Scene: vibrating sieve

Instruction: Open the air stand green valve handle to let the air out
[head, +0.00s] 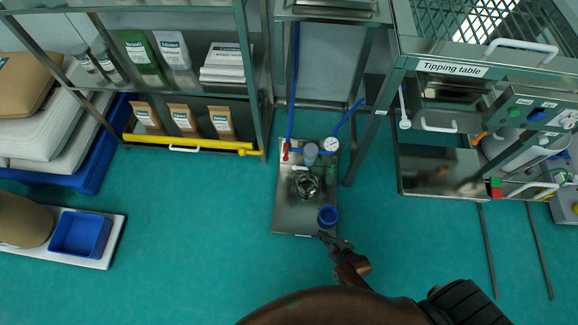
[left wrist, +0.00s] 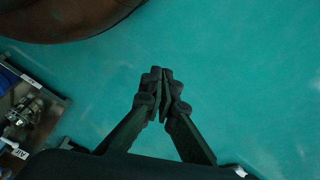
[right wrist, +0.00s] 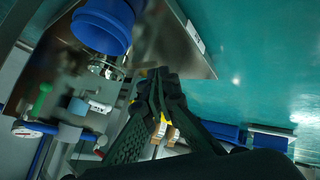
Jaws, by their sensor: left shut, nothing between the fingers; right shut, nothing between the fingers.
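The air stand (head: 290,215) is a steel plate on the floor in the head view, with blue pipes, a round gauge (head: 331,144) and a blue cup (head: 328,215). The green valve handle (right wrist: 42,98) shows in the right wrist view, left of my right gripper (right wrist: 158,75) and apart from it. My right gripper is shut and empty; in the head view it (head: 325,236) is at the stand's front edge, near the blue cup. My left gripper (left wrist: 160,75) is shut and empty over bare floor; it does not show in the head view.
The tipping table (head: 450,70) stands to the right of the stand. A shelf (head: 200,75) with bags and a yellow bar (head: 190,143) is to the left. A blue bin (head: 80,235) sits at far left. The green floor in front is clear.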

